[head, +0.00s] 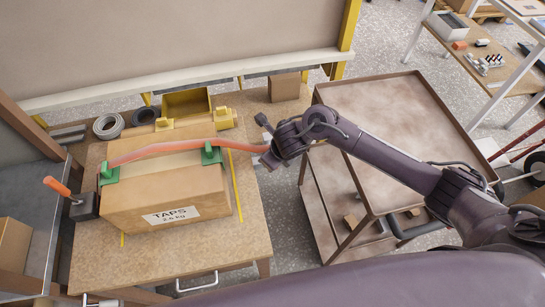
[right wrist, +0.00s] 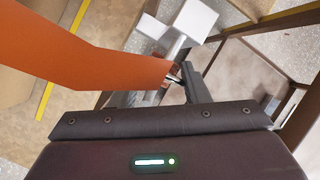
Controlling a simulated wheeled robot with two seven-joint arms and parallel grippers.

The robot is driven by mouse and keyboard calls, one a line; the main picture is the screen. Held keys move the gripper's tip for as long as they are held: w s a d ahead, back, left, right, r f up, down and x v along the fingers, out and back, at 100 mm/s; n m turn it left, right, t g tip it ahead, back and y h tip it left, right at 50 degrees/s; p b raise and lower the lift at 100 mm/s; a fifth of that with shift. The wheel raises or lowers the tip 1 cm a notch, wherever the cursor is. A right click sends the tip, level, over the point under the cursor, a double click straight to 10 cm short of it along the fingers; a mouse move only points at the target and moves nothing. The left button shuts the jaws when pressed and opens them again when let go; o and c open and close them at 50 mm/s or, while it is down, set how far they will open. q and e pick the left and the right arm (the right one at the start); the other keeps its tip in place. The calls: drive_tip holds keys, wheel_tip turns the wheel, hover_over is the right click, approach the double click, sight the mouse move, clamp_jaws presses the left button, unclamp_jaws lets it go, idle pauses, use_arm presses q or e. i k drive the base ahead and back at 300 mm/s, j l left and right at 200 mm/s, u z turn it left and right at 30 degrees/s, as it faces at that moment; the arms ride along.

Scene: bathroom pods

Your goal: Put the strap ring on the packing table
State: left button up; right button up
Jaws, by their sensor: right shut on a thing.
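A carton labelled TAPS (head: 165,195) sits on the wooden packing table (head: 215,250). An orange strap (head: 150,152) arches over its top past two green corner pieces, one at the left (head: 109,174) and one at the right (head: 211,155). My right gripper (head: 268,156) is at the carton's right, above the table's right edge, shut on the strap's end. In the right wrist view the strap (right wrist: 90,62) runs in from the left to the gripper (right wrist: 178,78). A grey ring-shaped roll (head: 108,126) lies at the table's back left; I cannot tell whether it is the strap ring. My left gripper is not visible.
A yellow bin (head: 186,103) and a small brown box (head: 284,87) stand at the table's back. A dark block with an orange handle (head: 58,187) is left of the carton. A brown two-level cart (head: 390,100) stands close at the right.

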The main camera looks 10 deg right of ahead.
sight(121, 261)
drive_tip(key=k+l, duration=0.15)
drive_tip(key=k, duration=0.6)
drive_tip(key=k+l+u, duration=0.1)
drive_tip(key=k, duration=0.65)
